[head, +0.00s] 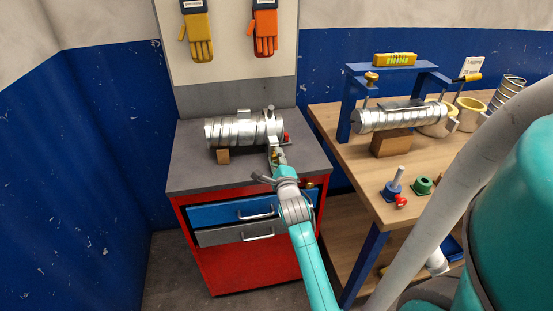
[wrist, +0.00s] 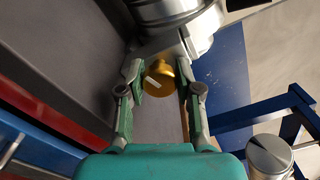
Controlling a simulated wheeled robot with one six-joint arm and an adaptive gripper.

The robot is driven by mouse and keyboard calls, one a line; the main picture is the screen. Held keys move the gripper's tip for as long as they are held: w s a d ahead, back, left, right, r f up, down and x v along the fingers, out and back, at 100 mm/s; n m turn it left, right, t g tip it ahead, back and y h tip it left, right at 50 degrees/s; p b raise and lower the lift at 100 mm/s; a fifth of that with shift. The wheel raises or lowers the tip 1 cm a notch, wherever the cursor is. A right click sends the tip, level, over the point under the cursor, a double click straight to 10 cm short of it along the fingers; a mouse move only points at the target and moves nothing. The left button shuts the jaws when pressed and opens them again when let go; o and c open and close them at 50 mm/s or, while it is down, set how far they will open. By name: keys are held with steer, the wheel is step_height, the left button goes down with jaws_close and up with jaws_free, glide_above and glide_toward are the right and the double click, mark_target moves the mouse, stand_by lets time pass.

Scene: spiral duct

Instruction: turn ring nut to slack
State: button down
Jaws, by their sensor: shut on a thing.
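The brass ring nut (wrist: 159,78) sits between my fingers in the wrist view, with a pale mark on its face. My gripper (wrist: 160,72) is shut on it, one finger on each side. The nut lies next to a grey metal part and the silver spiral duct (wrist: 165,12). In the head view, my gripper (head: 277,157) reaches the right end of the spiral duct (head: 232,131), which lies on the grey cabinet top (head: 190,165). The nut is small and mostly hidden there by my gripper.
A brown block (head: 223,156) stands under the duct's left part, and a red knob (head: 286,138) shows at its right. The wooden bench (head: 345,125) at right holds a blue frame (head: 345,105), another spiral duct (head: 385,118) and small fittings. The cabinet top's left front is clear.

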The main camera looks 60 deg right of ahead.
steer(key=n, duration=0.5)
steer(key=shift+n, duration=0.4)
steer(key=n, duration=1.2)
steer(key=shift+f+n, duration=0.1)
steer(key=shift+n, duration=0.3)
steer(key=n, duration=1)
steer(key=shift+n, duration=0.4)
steer(key=n, duration=0.5)
steer(key=shift+n, duration=0.3)
steer(key=n, duration=1)
steer(key=shift+n, duration=0.4)
